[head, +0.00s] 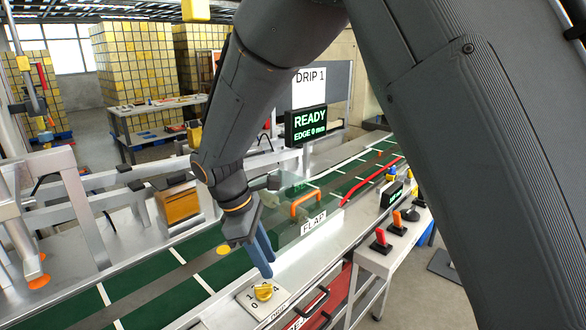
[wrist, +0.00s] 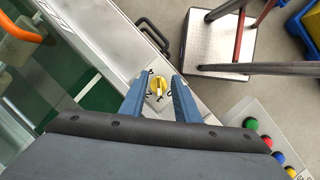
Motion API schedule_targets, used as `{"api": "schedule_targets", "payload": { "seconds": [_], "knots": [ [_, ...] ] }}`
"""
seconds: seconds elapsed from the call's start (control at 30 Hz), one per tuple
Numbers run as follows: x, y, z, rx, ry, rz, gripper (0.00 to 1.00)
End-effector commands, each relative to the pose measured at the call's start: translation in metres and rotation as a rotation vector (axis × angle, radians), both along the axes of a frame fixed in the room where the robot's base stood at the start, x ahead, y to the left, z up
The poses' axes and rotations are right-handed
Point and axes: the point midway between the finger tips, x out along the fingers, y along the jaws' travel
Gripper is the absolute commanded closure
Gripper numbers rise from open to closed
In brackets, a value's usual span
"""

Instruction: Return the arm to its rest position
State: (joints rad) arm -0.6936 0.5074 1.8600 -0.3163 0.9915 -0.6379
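My arm reaches down from the top of the head view over the line. My gripper (head: 266,274) points downward just above a yellow rotary knob (head: 263,292) on a pale plate with number marks. In the wrist view, the two blue fingers of my gripper (wrist: 162,76) stand apart with nothing held. The yellow knob (wrist: 158,88) shows between and beyond them, and it appears clear of both fingers. The exact height of the fingertips above the knob is hard to tell.
A clear flap with an orange handle (head: 306,203) stands beside the gripper, labelled FLAP. A display (head: 308,125) reads READY, EDGE 0 mm. A box (head: 180,204) stands across the green conveyor. Coloured buttons (wrist: 251,123) and a stool (wrist: 219,45) lie right of the knob.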

Motion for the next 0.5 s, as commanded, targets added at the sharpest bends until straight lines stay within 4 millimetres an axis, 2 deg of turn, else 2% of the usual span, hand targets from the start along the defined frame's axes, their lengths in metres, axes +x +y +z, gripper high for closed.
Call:
{"api": "schedule_targets", "payload": {
  "seconds": [0.03, 0.2, 0.4, 0.5],
  "knots": [
    [0.002, -0.028, 0.001, 0.031, -0.015, -0.101, 0.71],
    [-0.01, -0.116, -0.001, 0.151, -0.089, -0.503, 0.71],
    [-0.044, -0.205, -0.005, 0.271, -0.194, -0.99, 0.71],
    [-0.064, -0.238, -0.009, 0.315, -0.246, -1.201, 0.71]
  ]
}}
